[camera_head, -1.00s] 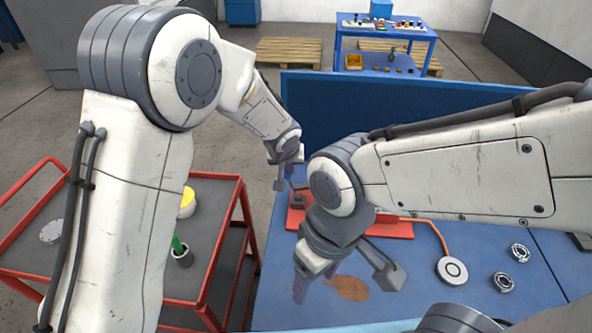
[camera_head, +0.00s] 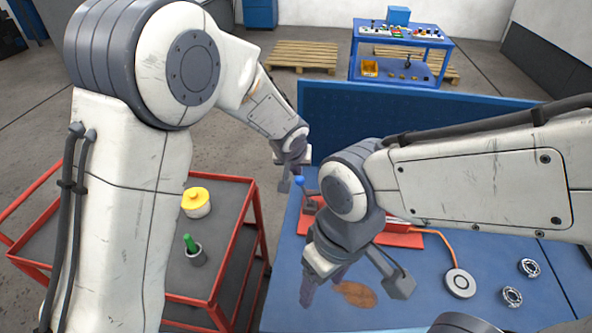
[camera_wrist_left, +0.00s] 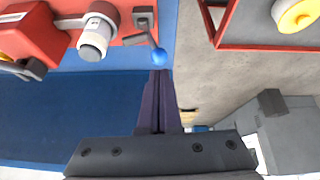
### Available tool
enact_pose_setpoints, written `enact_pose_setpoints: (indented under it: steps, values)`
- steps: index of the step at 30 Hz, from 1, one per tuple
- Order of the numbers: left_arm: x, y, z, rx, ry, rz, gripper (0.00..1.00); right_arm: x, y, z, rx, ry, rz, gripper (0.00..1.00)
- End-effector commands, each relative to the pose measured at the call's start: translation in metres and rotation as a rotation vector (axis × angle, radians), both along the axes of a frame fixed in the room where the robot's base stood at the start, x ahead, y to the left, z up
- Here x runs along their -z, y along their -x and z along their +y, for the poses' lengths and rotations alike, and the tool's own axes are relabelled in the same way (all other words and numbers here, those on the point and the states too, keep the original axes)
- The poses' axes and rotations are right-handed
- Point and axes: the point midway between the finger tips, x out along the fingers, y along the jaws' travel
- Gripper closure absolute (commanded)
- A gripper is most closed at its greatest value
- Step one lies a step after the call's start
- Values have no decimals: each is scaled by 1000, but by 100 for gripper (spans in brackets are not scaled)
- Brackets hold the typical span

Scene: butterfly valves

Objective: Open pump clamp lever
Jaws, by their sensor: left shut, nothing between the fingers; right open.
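The pump clamp lever is a short grey arm with a blue ball knob (camera_head: 299,180), beside the red pump base (camera_head: 402,240) on the blue bench. In the left wrist view the blue knob (camera_wrist_left: 158,57) sits at the end of the grey lever (camera_wrist_left: 136,39), by a small grey bracket. My left gripper (camera_head: 284,184) is shut and empty. Its dark fingertips (camera_wrist_left: 159,73) point at the knob, very close; I cannot tell whether they touch. My right gripper (camera_head: 352,288) is open and empty above the bench front, and its arm hides much of the pump base.
A red trolley (camera_head: 228,291) at the left holds a yellow-lidded pot (camera_head: 196,202) and a green-handled item in a cup (camera_head: 193,249). An orange cable runs to a round disc (camera_head: 460,283). Two metal rings (camera_head: 529,268) lie at the right. A blue panel (camera_head: 420,118) stands behind.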

Motion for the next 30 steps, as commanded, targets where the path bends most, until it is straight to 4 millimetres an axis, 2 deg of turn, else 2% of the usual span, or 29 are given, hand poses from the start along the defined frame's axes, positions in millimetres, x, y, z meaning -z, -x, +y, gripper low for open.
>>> enact_pose_setpoints:
  steps: [1, 3, 9, 26, 29, 30]
  values:
    - [-16, 3, 0, 4, 0, -2, 100, -12, 0, 0, 0, 0, 0, 32]
    - [-27, 8, 1, 6, 1, -1, 100, -18, 0, 0, 0, 0, 0, 32]
    - [-46, 16, 6, 11, 0, 0, 100, -30, 0, 0, -2, 0, 0, 32]
    - [-48, 18, 9, 9, 0, 1, 100, -30, 0, 0, -3, 0, 0, 32]
    - [-49, 24, 9, 17, -8, 6, 100, -28, 0, 0, -3, 0, 0, 32]
    - [-50, 32, 10, 27, -16, 15, 100, -25, 0, 0, -3, 0, 0, 32]
